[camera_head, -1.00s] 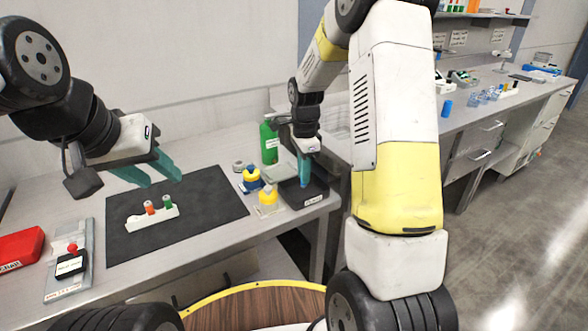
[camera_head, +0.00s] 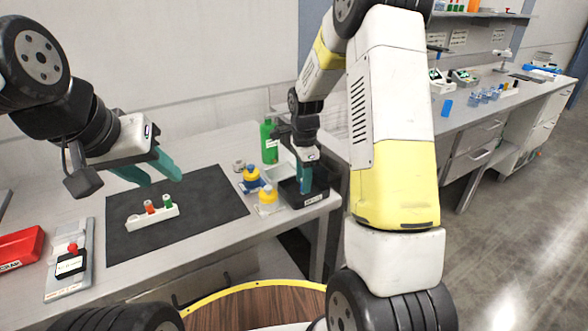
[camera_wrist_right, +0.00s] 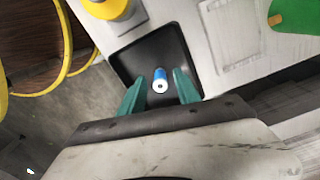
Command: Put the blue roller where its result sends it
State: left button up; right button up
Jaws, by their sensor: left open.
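The blue roller (camera_wrist_right: 160,82) shows in the right wrist view, over the floor of a black tray (camera_wrist_right: 126,64), between my right fingers. My right gripper (camera_wrist_right: 160,80) has its teal fingers apart, with a gap on each side of the roller. In the head view my right gripper (camera_head: 304,191) points down into the black tray (camera_head: 322,198) at the table's right end; the roller is hidden there. My left gripper (camera_head: 165,183) is open and empty above the dark mat (camera_head: 215,205).
A white rack (camera_head: 153,218) with red and green pieces stands on the mat. A red bin (camera_head: 20,246) is at left. A blue cylinder (camera_head: 447,107) is on the far counter.

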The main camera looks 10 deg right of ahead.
notch_tip(320, 180, up, 12)
jog(key=s+r+n+t+y, duration=0.1)
jog(key=s+r+n+t, duration=0.2)
jog(key=s+r+n, duration=0.55)
jog(key=s+a+r+n+t+y, duration=0.1)
jog(key=s+n, duration=0.7)
jog(key=s, duration=0.8)
jog(key=shift+a+r+n+t, duration=0.35)
jog(key=shift+a+r+t, duration=0.25)
jog(key=shift+r+t, duration=0.45)
